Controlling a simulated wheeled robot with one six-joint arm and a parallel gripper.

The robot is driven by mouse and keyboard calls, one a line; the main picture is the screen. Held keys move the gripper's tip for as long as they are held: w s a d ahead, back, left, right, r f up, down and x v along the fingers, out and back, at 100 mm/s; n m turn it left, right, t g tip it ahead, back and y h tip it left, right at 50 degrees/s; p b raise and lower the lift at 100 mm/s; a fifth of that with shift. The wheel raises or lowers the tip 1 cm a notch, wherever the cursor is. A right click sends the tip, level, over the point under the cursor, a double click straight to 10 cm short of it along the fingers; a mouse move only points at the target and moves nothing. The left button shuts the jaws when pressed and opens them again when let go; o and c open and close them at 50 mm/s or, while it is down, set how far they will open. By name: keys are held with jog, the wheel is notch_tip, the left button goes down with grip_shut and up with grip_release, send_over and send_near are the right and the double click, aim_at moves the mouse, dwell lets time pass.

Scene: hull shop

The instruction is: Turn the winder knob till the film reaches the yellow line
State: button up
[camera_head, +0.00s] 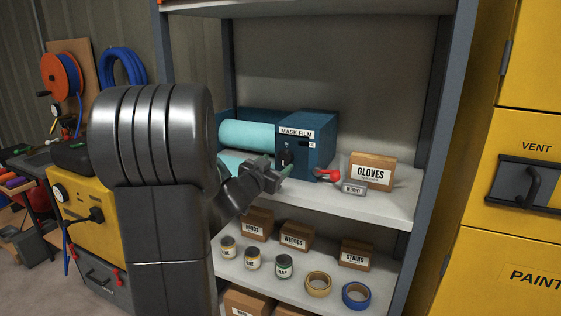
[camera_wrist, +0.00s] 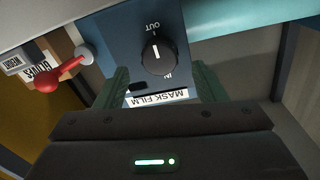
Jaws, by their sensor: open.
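The blue mask film box (camera_head: 311,133) stands on the upper shelf, with a light teal film roll (camera_head: 248,134) at its left. A sheet of teal film (camera_head: 229,160) shows below the roll, partly hidden by my arm. The black winder knob (camera_wrist: 159,55) is on the box front between the marks OUT and IN, with a white pointer line. My gripper (camera_head: 286,173) is in front of the box. In the wrist view its green fingers (camera_wrist: 160,88) are open and apart, one to each side below the knob, with nothing between them. I cannot make out a yellow line.
A red-handled lever (camera_head: 327,175) sticks out at the box's right. A gloves box (camera_head: 372,171) and a small weight (camera_head: 354,188) stand beyond it. The lower shelf (camera_head: 301,291) holds boxes, cans and tape rolls. A yellow cabinet (camera_head: 526,130) is at the right.

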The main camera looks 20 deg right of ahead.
aim_at(283, 159)
jog(key=shift+x, duration=1.9)
jog(key=c, duration=1)
jog(key=shift+r+n+p, duration=0.25)
jog(key=shift+n+p, duration=0.35)
jog(key=shift+p, duration=0.65)
jog(key=shift+f+n+p, duration=0.1)
jog(key=shift+n+p, duration=0.7)
jog(key=shift+f+n, duration=0.15)
jog(key=shift+n, duration=0.35)
